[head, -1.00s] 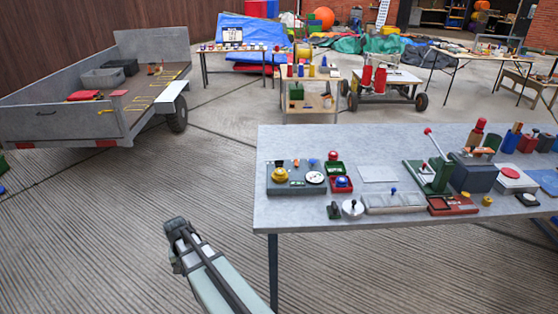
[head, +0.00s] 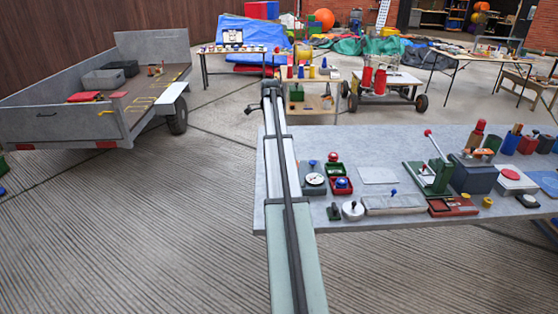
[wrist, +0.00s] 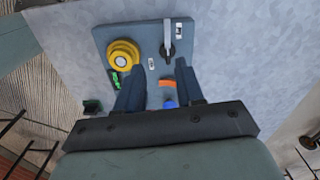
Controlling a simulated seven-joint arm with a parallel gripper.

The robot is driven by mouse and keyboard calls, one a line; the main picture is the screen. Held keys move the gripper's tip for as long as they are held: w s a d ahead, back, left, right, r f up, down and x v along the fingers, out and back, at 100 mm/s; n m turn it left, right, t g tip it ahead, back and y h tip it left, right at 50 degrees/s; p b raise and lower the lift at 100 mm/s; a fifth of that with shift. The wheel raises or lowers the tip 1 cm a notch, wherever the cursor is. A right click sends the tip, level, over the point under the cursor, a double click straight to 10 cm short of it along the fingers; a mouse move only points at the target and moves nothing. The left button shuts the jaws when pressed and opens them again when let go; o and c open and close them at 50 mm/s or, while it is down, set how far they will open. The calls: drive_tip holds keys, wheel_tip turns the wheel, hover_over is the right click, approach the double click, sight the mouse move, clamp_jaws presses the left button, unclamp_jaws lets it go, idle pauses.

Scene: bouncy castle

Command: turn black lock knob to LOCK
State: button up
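The black lock knob (wrist: 168,50) is on a grey-blue control panel (wrist: 138,36) in the wrist view. A pale strip runs from it toward the panel's top edge. A small label (wrist: 179,31) is at its upper right and another (wrist: 151,63) at its lower left; I cannot read either. My gripper (wrist: 160,65) is open and empty over the panel, its fingertips just below the knob in the picture and apart from it. In the head view my arm hides most of the panel; its right end with a gauge (head: 315,179) shows.
A yellow round knob (wrist: 123,55) sits left of the black knob.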

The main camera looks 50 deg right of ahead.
drive_tip(key=s+d+r+m, duration=0.1)
drive_tip(key=d+r, duration=0.1)
drive_tip(key=d, duration=0.1)
drive_tip(key=f, duration=1.3)
drive_tip(key=shift+s+f, duration=0.1)
drive_tip(key=shift+s, duration=0.1)
clamp_jaws()
